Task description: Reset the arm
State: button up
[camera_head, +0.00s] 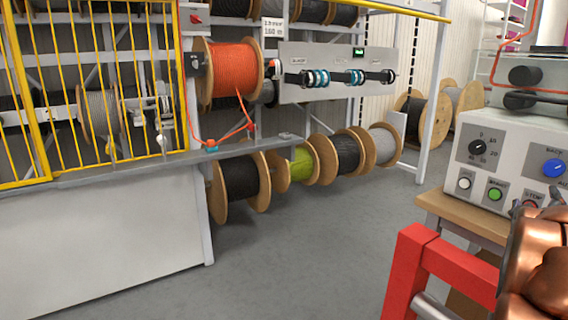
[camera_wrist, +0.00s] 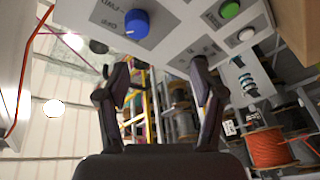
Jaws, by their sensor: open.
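My gripper (camera_wrist: 160,75) shows in the wrist view with its two dark fingers spread wide apart. Nothing is held between them. Beyond the fingertips, the wrist view shows the control panel (camera_wrist: 180,22) with a blue knob (camera_wrist: 137,24), a green button (camera_wrist: 229,9) and a white button (camera_wrist: 246,34). The fingertips look close to the panel's edge, but I cannot tell the distance or whether they touch. The wrist picture is strongly tilted.
The control box (camera_head: 515,160) stands on a wooden-topped table (camera_head: 465,218) at right. A red frame (camera_head: 410,270) and a copper-coloured body (camera_head: 540,265) fill the lower right. An orange cable reel (camera_head: 232,72), other reels and a yellow barred guard (camera_head: 85,90) stand behind. Grey floor (camera_head: 290,260) is clear.

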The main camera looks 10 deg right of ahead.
jog(key=w+a+f+g+y+p, duration=0.1)
jog(key=w+a+y+p, duration=0.25)
jog(key=a, duration=0.35)
jog(key=w+a+f+g+y+p, duration=0.1)
jog(key=w+a+y+p, duration=0.1)
jog(key=a+y+p, duration=0.3)
jog(key=s+a+f+g+y+p, duration=0.1)
jog(key=a+p, duration=0.1)
jog(key=a, duration=0.5)
jog(key=s+a+f+g+y+p, duration=0.1)
jog(key=s+a+g+y+p, duration=0.15)
jog(key=a, duration=0.55)
jog(key=s+a+r+g+y+p, duration=0.1)
jog(key=s+a+r+g+p, duration=0.1)
jog(key=s+a, duration=0.4)
jog(key=s+a+r+n+g+y+p, duration=0.1)
jog(key=s+a+r+g+p, duration=0.1)
jog(key=s+a+p, duration=0.3)
jog(key=s+a+r+g+y+p, duration=0.1)
jog(key=s+a+r+g+p, duration=0.1)
jog(key=s+a+g+p, duration=0.2)
jog(key=s+a, duration=0.3)
jog(key=s, duration=0.4)
jog(key=shift+s+a+r+g, duration=0.25)
jog(key=shift+s+a+g, duration=0.1)
jog(key=shift+s+a, duration=0.05)
